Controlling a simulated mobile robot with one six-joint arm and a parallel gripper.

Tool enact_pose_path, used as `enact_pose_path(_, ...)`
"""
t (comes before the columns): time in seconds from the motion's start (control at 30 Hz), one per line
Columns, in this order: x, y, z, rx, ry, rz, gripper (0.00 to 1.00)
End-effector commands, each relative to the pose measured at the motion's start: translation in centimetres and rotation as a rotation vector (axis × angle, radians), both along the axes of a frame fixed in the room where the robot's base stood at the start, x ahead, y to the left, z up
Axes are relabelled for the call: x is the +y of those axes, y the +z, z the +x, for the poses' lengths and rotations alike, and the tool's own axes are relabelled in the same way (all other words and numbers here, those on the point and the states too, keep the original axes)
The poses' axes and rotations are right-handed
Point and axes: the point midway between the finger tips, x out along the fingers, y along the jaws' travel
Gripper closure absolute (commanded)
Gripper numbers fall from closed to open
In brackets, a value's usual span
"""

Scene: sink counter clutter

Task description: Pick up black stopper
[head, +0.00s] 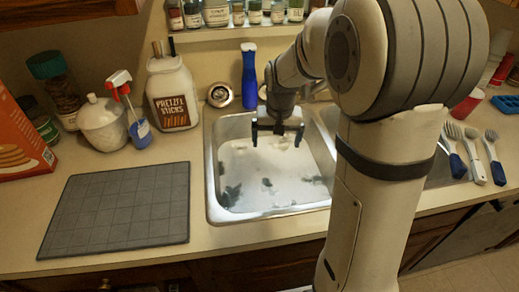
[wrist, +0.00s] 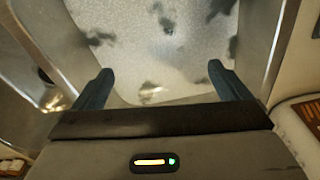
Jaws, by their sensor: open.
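My gripper (head: 277,131) is open and empty over the left basin of the metal sink (head: 214,185), near its back side. In the wrist view my gripper's two blue-grey fingers (wrist: 160,72) are spread wide, with nothing between them but the basin floor below. The basin holds a whitish surface with several dark, irregular patches. I cannot make out a black stopper for certain. A small dark spot (wrist: 43,75) shows left of the fingers in the wrist view, too blurred to identify. My arm hides much of the right basin in the head view.
A blue bottle (head: 249,78) and a round metal item (head: 220,95) stand behind the sink. A pretzel jar (head: 172,95), spray bottle (head: 135,115) and white pot (head: 102,124) stand left. A grey mat (head: 120,210) lies clear. Utensils (head: 475,150) lie right.

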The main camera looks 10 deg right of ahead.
Motion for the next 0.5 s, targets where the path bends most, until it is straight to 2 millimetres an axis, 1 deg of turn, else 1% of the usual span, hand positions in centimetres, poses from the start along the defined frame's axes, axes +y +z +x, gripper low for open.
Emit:
enact_pose_path(0.03, 0.0, -3.1, 1.7, 0.024, -0.012, 0.001, 0.04)
enact_pose_path(0.07, 0.0, -4.4, 2.6, 0.034, -0.021, 0.002, 0.04)
enact_pose_path(0.1, 0.0, -6.1, 3.7, 0.046, -0.033, 0.003, 0.04)
enact_pose_path(0.2, 0.1, -10.1, 6.0, 0.071, -0.057, 0.005, 0.04)
enact_pose_path(0.3, 0.1, -13.2, 7.6, 0.092, -0.076, 0.005, 0.04)
enact_pose_path(0.4, 0.1, -15.3, 8.5, 0.103, -0.089, 0.005, 0.04)
enact_pose_path(0.5, 0.1, -16.5, 8.9, 0.11, -0.096, 0.005, 0.04)
